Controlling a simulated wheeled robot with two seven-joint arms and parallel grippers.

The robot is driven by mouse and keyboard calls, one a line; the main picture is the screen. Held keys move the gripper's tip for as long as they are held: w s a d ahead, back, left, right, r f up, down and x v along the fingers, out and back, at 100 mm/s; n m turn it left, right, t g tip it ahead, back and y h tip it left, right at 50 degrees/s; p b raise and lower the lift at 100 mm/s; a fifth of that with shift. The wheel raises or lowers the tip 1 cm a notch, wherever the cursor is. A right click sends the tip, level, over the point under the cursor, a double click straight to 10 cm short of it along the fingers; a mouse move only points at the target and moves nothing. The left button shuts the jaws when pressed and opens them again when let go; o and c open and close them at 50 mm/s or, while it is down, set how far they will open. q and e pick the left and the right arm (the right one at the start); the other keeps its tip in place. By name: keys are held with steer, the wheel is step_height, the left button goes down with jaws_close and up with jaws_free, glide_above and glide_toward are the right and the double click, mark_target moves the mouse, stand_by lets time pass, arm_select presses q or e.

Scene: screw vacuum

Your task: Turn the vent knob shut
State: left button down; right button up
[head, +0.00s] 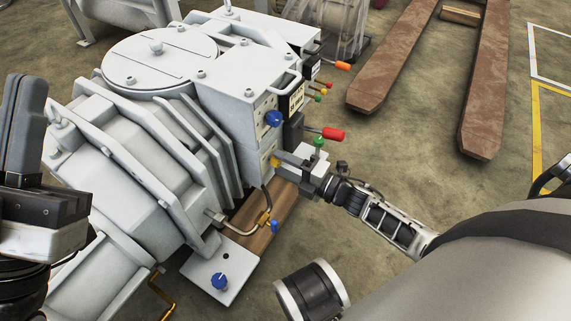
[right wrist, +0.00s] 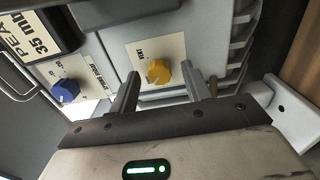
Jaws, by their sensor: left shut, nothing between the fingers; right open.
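My left gripper (head: 24,90) is shut and empty at the left edge, away from the panel.
Levers with red (head: 333,134) and orange (head: 343,66) ends stick out above my right gripper. A green knob (head: 319,141) is close to it. Another blue knob (head: 219,281) is on a low plate. Brown forks (head: 395,55) lie on open floor behind.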

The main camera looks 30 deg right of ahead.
steer(key=shift+s+d, duration=0.1)
steer(key=shift+s, duration=0.05)
arm_select(q)
step_height(320, 180, down, 6)
steer(key=w+n+g+y+p, duration=0.1)
steer(key=n+y+p, duration=0.2)
steer(key=n+y, duration=0.3)
steer(key=shift+w+f+n+g+p, duration=0.25)
steer(key=shift+w+n+g+p, duration=0.15)
steer(key=shift+n, duration=0.6)
arm_select(e)
steer(key=v, duration=1.5)
steer(key=shift+s+d, duration=0.25)
arm_select(q)
steer(key=shift+s, duration=0.15)
